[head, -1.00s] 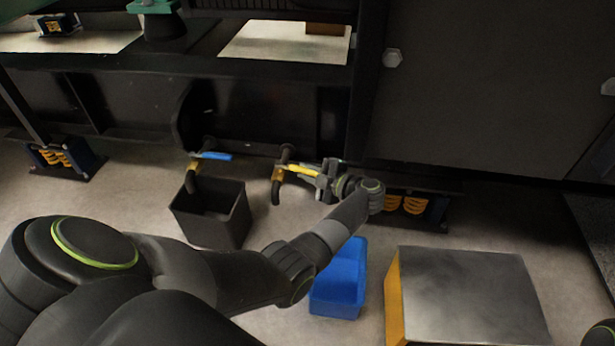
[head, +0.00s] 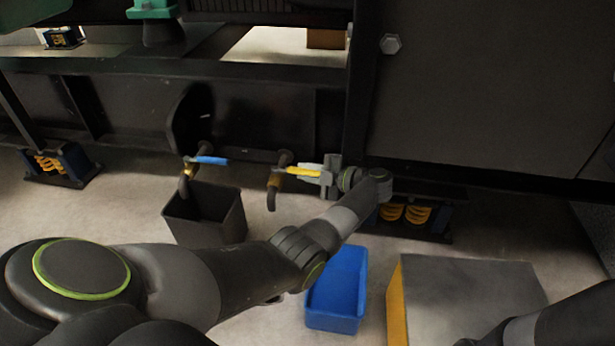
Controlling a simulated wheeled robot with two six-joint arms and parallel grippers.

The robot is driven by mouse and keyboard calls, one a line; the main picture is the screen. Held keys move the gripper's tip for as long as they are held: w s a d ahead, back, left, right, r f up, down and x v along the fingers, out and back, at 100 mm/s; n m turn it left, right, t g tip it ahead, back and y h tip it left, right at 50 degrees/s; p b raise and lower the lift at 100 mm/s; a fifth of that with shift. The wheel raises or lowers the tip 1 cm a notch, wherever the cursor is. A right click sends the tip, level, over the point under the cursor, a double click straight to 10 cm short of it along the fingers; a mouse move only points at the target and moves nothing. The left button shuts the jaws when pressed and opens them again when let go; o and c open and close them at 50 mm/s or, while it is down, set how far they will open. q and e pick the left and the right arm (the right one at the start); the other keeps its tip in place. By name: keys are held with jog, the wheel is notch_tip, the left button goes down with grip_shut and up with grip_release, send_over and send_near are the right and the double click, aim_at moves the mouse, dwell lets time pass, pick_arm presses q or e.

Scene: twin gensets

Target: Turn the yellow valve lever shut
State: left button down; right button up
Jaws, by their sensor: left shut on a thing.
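The yellow valve lever (head: 300,171) sits on a brass valve (head: 277,182) with a dark spout bent downward, under the dark genset frame. The lever points right, roughly level and across the spout. My left gripper (head: 318,173) is shut on the lever's right end, coming from the right. The fingers hide the lever's tip. My right gripper is not in view; part of my right arm shows at the lower right corner.
A second valve with a blue lever (head: 210,160) is to the left, above a dark open bin (head: 207,222). A blue bin (head: 338,290) and a grey-topped box with a yellow side (head: 470,300) stand on the floor. Yellow springs (head: 405,213) are right of the gripper.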

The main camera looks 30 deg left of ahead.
pick_arm(q)
jog(key=shift+w+a+r, duration=0.1)
jog(key=shift+w, duration=0.05)
dwell(0.6)
jog(key=c, duration=1.3)
grip_release()
jog(key=shift+c, duration=0.2)
jog(key=shift+d, duration=0.5)
jog(key=v, duration=0.7)
jog(key=shift+w+d+p, duration=0.15)
jog(key=shift+d+p, duration=0.05)
jog(key=shift+p, duration=0.1)
jog(key=b+v, duration=0.3)
jog(key=v, duration=0.6)
